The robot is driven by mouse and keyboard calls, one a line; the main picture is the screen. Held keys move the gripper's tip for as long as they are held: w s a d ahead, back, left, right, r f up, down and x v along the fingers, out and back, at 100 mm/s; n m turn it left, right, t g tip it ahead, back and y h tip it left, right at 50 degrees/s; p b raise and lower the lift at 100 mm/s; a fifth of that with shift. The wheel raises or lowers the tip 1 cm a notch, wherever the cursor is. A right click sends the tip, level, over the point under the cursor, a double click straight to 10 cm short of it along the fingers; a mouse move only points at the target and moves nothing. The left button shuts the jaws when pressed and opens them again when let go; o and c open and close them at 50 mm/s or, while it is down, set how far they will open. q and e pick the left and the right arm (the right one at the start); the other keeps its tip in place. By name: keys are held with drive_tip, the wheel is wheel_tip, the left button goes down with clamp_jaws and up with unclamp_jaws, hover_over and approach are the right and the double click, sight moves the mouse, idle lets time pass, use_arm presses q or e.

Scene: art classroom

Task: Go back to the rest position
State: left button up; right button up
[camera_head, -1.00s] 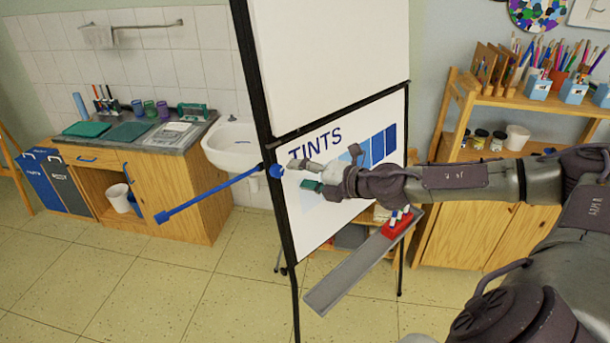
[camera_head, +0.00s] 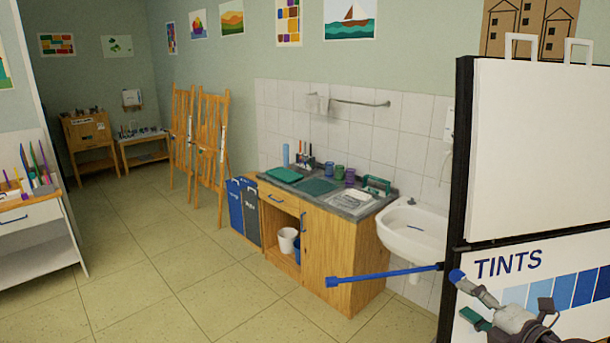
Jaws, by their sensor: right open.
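My right gripper (camera_head: 469,302) is open at the lower right, in front of the flipchart board (camera_head: 540,150). One pale grey finger and one finger with a green pad show, with nothing between them. A blue rod (camera_head: 385,276) sticks out leftward by the board's black side frame; its blue knob (camera_head: 456,276) is close to the grey fingertip. I cannot tell if they touch. The lower panel reads "TINTS" (camera_head: 508,263) above a row of blue swatches. My left gripper is not in view.
A wooden counter (camera_head: 340,265) and white sink (camera_head: 412,232) stand along the tiled wall. Blue and dark bins (camera_head: 242,208) are left of the counter. Wooden easels (camera_head: 209,140) stand farther back. A white trolley (camera_head: 30,235) is at left. The floor between is clear.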

drive_tip(key=s+a+f+m+g+h, duration=0.1)
drive_tip(key=s+a+f+m+h, duration=0.35)
drive_tip(key=a+f+m, duration=0.65)
drive_tip(key=s+a+f+m+g, duration=0.2)
drive_tip(key=s+f+m+g, duration=0.3)
drive_tip(key=s, duration=0.7)
drive_tip(key=s+a+f+m+g, duration=0.2)
drive_tip(key=s+f+m+g, duration=0.3)
drive_tip(key=s, duration=0.6)
wheel_tip(320, 180, down, 33)
drive_tip(key=g+b, duration=0.2)
drive_tip(key=b, duration=0.6)
drive_tip(key=s+d+f+b, duration=0.1)
drive_tip(key=s+f+b, duration=0.2)
drive_tip(key=s+f, duration=0.6)
drive_tip(key=s+d+f+b, duration=0.1)
drive_tip(key=s+f+b, duration=0.2)
drive_tip(key=s+f, duration=0.6)
wheel_tip(320, 180, down, 6)
drive_tip(key=shift+d+f+g, duration=0.1)
drive_tip(key=shift+d+g, duration=0.25)
drive_tip(key=shift+g, duration=0.05)
